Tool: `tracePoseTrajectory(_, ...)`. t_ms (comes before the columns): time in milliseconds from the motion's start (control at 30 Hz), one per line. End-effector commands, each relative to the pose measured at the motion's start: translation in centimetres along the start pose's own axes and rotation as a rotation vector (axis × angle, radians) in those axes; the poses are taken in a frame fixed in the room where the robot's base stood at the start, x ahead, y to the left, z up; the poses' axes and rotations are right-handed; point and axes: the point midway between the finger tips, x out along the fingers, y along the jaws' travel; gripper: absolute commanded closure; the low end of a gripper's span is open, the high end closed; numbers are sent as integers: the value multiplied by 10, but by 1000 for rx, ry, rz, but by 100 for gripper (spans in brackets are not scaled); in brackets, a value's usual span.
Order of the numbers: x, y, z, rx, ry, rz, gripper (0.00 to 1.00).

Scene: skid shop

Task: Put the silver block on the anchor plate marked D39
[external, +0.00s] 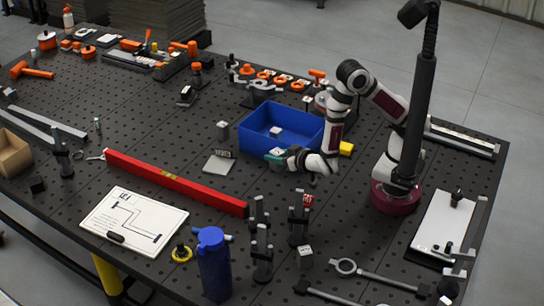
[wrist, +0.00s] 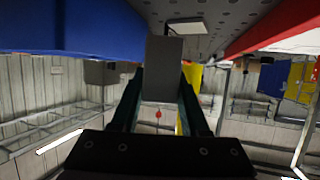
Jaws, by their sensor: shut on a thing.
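My gripper (external: 281,155) is shut on a grey block (wrist: 163,68), which sits between its fingers in the wrist view. In the external view the held block's pale top (external: 276,152) shows just in front of the blue bin. It appears to be above the table. A flat grey plate (external: 219,163) with a small upright tag (external: 224,154) lies to the left of my gripper; the tag's writing is too small to read. A plate, likely the same one, also shows in the wrist view (wrist: 187,27), apart from the held block.
The blue bin (external: 256,128) stands directly behind my gripper, with a pale block (external: 276,131) inside. Another grey block (external: 222,131) stands left of the bin. A long red level (external: 175,182) lies in front of the plate. A blue bottle (external: 214,268) and clamps stand nearer the front.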

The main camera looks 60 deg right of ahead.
Motion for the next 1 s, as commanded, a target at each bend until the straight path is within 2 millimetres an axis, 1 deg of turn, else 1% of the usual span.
tracePoseTrajectory(33, 14, -15, -5, -11, 2, -36, 100)
tracePoseTrajectory(100, 36, -40, -14, -41, 4, -109, 100)
tracePoseTrajectory(167, 56, -60, -25, -70, 5, -182, 100)
tracePoseTrajectory(200, 71, -71, -34, -91, 5, -230, 100)
tracePoseTrajectory(300, 102, -89, -55, -141, 5, -347, 100)
tracePoseTrajectory(333, 111, -92, -61, -155, 5, -379, 100)
tracePoseTrajectory(400, 130, -95, -74, -186, 5, -448, 100)
tracePoseTrajectory(500, 154, -90, -89, -220, 5, -529, 100)
tracePoseTrajectory(600, 173, -81, -99, -244, 3, -586, 100)
tracePoseTrajectory(733, 188, -71, -105, -262, 3, -633, 100)
tracePoseTrajectory(767, 190, -70, -104, -264, 1, -639, 100)
tracePoseTrajectory(800, 194, -69, -98, -267, -1, -644, 100)
tracePoseTrajectory(900, 204, -68, -74, -269, -4, -650, 100)
tracePoseTrajectory(1000, 211, -69, -57, -269, 0, -651, 100)
